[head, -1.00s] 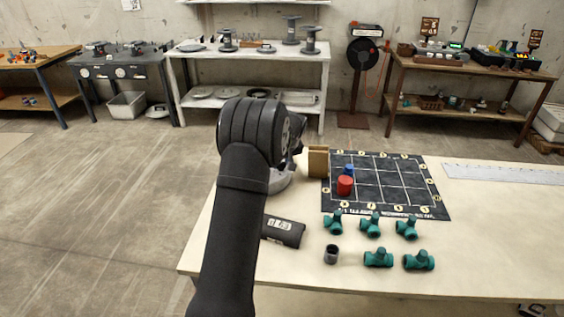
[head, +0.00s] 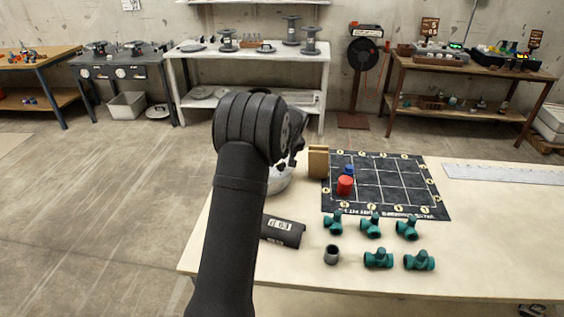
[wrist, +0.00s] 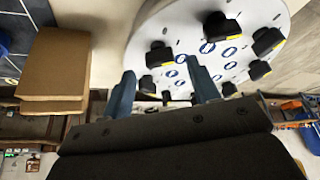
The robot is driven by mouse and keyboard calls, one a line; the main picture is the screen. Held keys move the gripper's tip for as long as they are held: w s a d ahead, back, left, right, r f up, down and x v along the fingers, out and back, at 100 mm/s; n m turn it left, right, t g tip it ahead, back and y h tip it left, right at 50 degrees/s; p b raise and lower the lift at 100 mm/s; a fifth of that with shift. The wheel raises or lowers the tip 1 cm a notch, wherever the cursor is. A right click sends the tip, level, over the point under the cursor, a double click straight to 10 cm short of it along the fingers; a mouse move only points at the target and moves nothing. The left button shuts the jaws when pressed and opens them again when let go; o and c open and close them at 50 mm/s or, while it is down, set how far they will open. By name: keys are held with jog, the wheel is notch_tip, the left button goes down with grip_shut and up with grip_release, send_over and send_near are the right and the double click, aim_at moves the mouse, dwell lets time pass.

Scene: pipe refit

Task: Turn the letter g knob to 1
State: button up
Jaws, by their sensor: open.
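A round white panel (wrist: 190,50) with several black knobs shows in the wrist view; the knobs have yellow marks and blue printed ovals beside them. The letters are too small to read, so I cannot tell which knob is g. One knob (wrist: 158,55) is between my fingertips in the picture, and others (wrist: 220,26) are to the right. My gripper (wrist: 160,68) is open with its two blue-grey fingers apart over the panel's lower part; I cannot tell if they touch a knob. In the head view the panel (head: 281,181) is mostly hidden behind my arm.
A wooden block (head: 318,161) stands right of the panel, beside a dark grid mat (head: 390,180) with a red cylinder (head: 345,185) and a blue piece.

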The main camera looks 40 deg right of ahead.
jog(key=v, duration=1.5)
jog(key=shift+s, duration=0.1)
jog(key=x, duration=1.7)
jog(key=shift+f, duration=0.15)
